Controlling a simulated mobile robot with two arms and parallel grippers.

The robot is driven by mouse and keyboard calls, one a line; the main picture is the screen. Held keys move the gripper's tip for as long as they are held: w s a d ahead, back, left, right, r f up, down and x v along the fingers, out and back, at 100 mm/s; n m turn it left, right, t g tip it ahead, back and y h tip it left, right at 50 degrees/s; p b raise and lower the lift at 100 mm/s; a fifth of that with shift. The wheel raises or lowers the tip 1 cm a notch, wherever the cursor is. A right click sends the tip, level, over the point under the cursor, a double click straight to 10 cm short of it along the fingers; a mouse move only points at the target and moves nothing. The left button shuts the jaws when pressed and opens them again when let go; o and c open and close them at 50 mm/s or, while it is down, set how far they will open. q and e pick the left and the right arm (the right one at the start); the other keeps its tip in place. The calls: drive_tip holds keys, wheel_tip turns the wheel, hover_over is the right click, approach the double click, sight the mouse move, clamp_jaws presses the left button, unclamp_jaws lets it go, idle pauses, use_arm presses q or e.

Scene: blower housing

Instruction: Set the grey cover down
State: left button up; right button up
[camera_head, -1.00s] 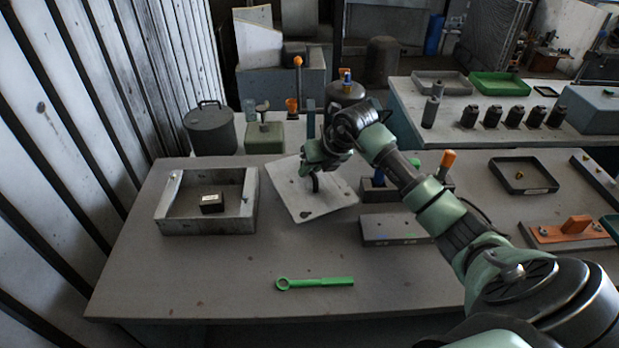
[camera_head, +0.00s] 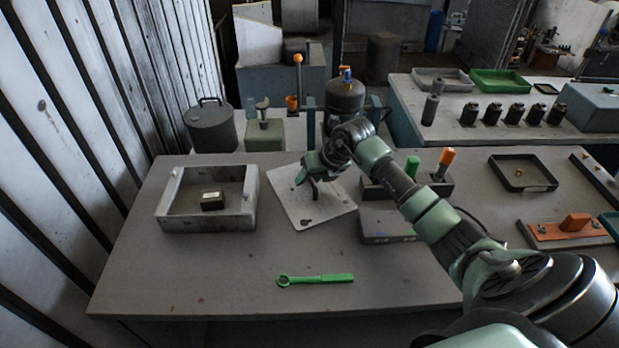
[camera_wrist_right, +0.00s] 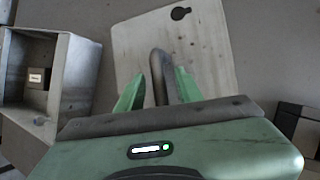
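The grey cover (camera_head: 322,211) is a flat light-grey plate with a keyhole-shaped slot and a dark arched handle (camera_wrist_right: 158,75). In the head view it appears to rest on, or just above, the table right of the square grey housing (camera_head: 249,197). My right gripper (camera_head: 312,182) is above the plate. The exact contact is hard to see. Whether a small gap stays under the plate cannot be told. My left gripper is not in view.
A small dark block (camera_head: 212,201) lies in the housing. A holder with green and orange handles (camera_head: 437,185) and a grey block (camera_head: 388,225) stand close right of the cover. A green wrench (camera_head: 316,280) lies in front. The table between wrench and cover is clear.

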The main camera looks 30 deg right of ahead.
drive_tip(key=shift+r, duration=0.3)
drive_tip(key=shift+s+d+r, duration=0.1)
drive_tip(key=shift+s+r, duration=0.1)
drive_tip(key=shift+r, duration=0.05)
drive_tip(key=b+v, duration=0.2)
drive_tip(key=v, duration=0.9)
drive_tip(key=shift+s, duration=0.1)
